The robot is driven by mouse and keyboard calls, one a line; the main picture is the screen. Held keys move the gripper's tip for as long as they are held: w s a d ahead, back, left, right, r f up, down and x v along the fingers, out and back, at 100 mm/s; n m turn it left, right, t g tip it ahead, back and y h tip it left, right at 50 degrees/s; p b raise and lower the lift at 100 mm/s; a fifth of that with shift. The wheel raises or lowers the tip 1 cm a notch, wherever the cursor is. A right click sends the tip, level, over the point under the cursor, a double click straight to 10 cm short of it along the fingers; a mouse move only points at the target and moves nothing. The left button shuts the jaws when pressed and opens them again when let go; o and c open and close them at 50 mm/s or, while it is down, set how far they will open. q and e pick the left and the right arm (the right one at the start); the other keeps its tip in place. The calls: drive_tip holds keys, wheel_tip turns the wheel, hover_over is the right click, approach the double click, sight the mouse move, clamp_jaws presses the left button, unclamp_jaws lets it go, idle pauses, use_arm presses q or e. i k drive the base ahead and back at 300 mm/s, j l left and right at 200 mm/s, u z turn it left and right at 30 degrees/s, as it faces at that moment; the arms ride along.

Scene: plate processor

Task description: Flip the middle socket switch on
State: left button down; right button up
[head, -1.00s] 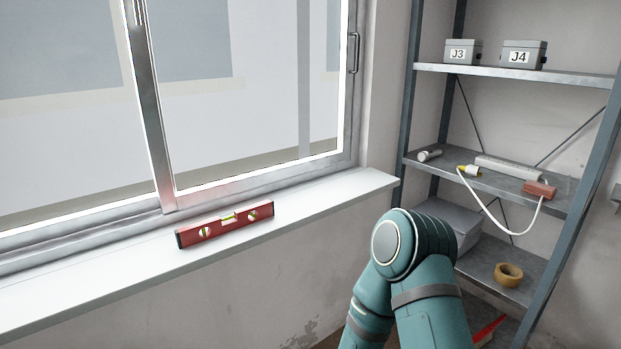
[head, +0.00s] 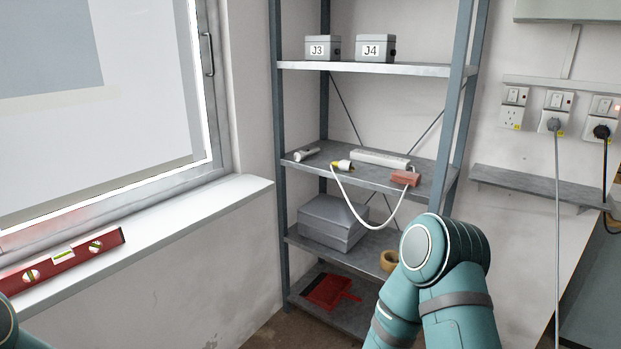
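Three wall sockets are in a row at the right of the head view. The middle socket (head: 555,112) has a grey plug in it, and a grey cable hangs down from it. Its switch (head: 557,100) is above the plug; it is too small to tell its position, and I see no lit lamp there. The left socket (head: 513,108) has no plug. The right socket (head: 601,118) has a black plug and a small red light. My teal arm links show at the lower right and lower left edge. Neither gripper is in view, and no gripper is seen near the sockets.
A metal shelf unit (head: 372,68) stands left of the sockets, holding boxes, a power strip (head: 381,158) and tape (head: 389,260). A narrow wall ledge (head: 540,186) runs below the sockets. A red level (head: 62,262) lies on the windowsill (head: 190,205).

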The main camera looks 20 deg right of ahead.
sight(556, 100)
drive_tip(key=l+z, duration=0.15)
drive_tip(key=z, duration=0.3)
drive_tip(key=l+z, duration=0.2)
drive_tip(key=z, duration=0.2)
drive_tip(key=i+l+z, duration=0.1)
drive_tip(key=z, duration=0.35)
drive_tip(key=i+l+z, duration=0.1)
drive_tip(key=z, duration=0.3)
drive_tip(key=i+l+u, duration=0.15)
drive_tip(key=i+l, duration=1.8)
drive_tip(key=l, duration=0.1)
